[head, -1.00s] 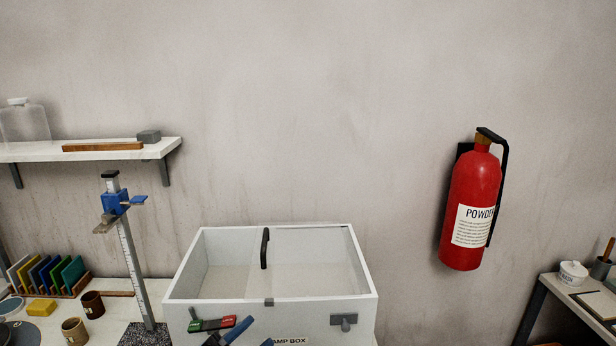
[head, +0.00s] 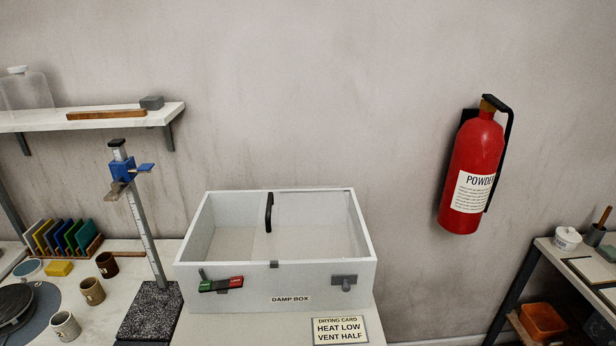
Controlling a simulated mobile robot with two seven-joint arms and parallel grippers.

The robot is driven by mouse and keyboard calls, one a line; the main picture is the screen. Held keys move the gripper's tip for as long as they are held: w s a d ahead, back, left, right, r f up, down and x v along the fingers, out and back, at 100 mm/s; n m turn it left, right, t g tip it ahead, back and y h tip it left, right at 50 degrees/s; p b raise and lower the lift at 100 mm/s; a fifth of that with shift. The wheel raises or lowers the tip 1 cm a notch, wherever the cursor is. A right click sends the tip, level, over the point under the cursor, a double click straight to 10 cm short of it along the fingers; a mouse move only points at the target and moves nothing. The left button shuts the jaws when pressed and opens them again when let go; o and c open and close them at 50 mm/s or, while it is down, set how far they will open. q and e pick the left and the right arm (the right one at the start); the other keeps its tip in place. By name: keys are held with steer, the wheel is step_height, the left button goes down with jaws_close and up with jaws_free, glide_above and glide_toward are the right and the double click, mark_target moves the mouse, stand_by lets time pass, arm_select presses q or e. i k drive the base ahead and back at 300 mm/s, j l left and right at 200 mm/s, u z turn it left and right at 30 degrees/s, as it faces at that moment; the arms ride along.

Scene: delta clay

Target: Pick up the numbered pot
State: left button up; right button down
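Several small pots stand on the left table. They are a dark brown pot (head: 106,264), a brown pot (head: 92,291) with a small mark on its side, and a pale grey pot (head: 65,326) nearest to me, also with a faint mark. The marks are too small to read as numbers. A white lidded pot (head: 566,238) with dark lettering stands on the right table; its label is too small to read. Neither of my grippers shows in the head view now.
A white damp box (head: 325,287) stands in the middle, with a drying card (head: 340,330) before it. A tall height gauge (head: 146,235) rises between box and pots.

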mark_target(91, 290)
steer(key=u, duration=1.4)
